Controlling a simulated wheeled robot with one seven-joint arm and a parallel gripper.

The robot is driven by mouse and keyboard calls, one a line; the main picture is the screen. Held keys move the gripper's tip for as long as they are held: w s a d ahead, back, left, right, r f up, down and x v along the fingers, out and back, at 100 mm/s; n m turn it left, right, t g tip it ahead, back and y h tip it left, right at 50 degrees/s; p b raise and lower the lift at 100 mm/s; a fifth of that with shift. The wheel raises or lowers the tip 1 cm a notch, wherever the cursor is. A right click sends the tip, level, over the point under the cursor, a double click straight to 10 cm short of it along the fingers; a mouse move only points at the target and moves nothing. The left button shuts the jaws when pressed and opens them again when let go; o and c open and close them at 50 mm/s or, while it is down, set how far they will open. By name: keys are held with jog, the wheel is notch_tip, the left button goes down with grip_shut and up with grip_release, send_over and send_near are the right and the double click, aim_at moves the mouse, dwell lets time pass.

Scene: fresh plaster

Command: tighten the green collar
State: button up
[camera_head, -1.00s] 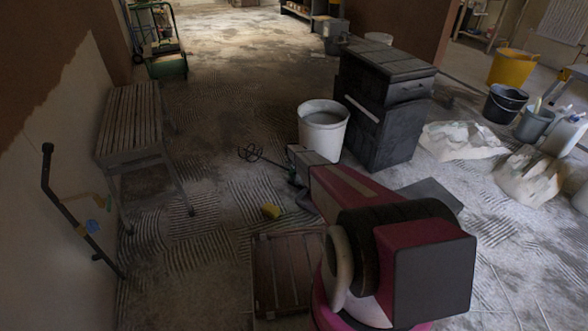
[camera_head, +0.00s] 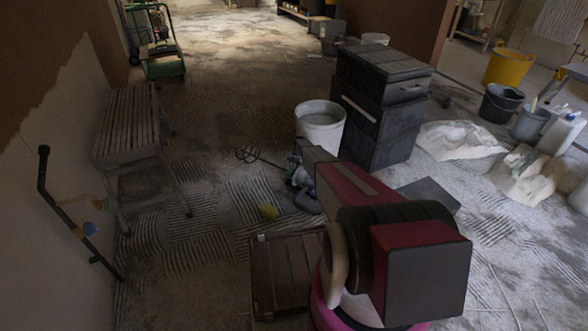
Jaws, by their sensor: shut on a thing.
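A mixer with a wire whisk head (camera_head: 247,153) lies on the floor, its thin shaft running right to a dark body (camera_head: 306,201). My gripper (camera_head: 295,174) is at the end of my red arm, where the shaft meets that body. It is shut there. The green collar is small and mostly hidden by the gripper; only a faint greenish trace shows at this joint, so its tightness cannot be told.
A pale bucket (camera_head: 320,128) stands just behind my gripper, beside a black cabinet (camera_head: 385,105). A slatted bench (camera_head: 125,130) stands left. Ridged floor between is open.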

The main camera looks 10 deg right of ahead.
aim_at(292, 168)
dwell(0.3)
jog(key=o, duration=0.6)
jog(key=shift+f, duration=0.1)
jog(key=shift+c, duration=0.2)
jog(key=shift+r, duration=0.6)
jog(key=r, duration=0.3)
jog(key=shift+s+a+r, duration=0.2)
jog(key=shift+a, duration=0.1)
jog(key=s+a+r, duration=0.5)
jog(key=a+r, duration=0.1)
jog(key=a, duration=0.3)
jog(key=shift+a+r, duration=0.2)
jog(key=shift+a, duration=0.15)
jog(key=shift+s, duration=0.1)
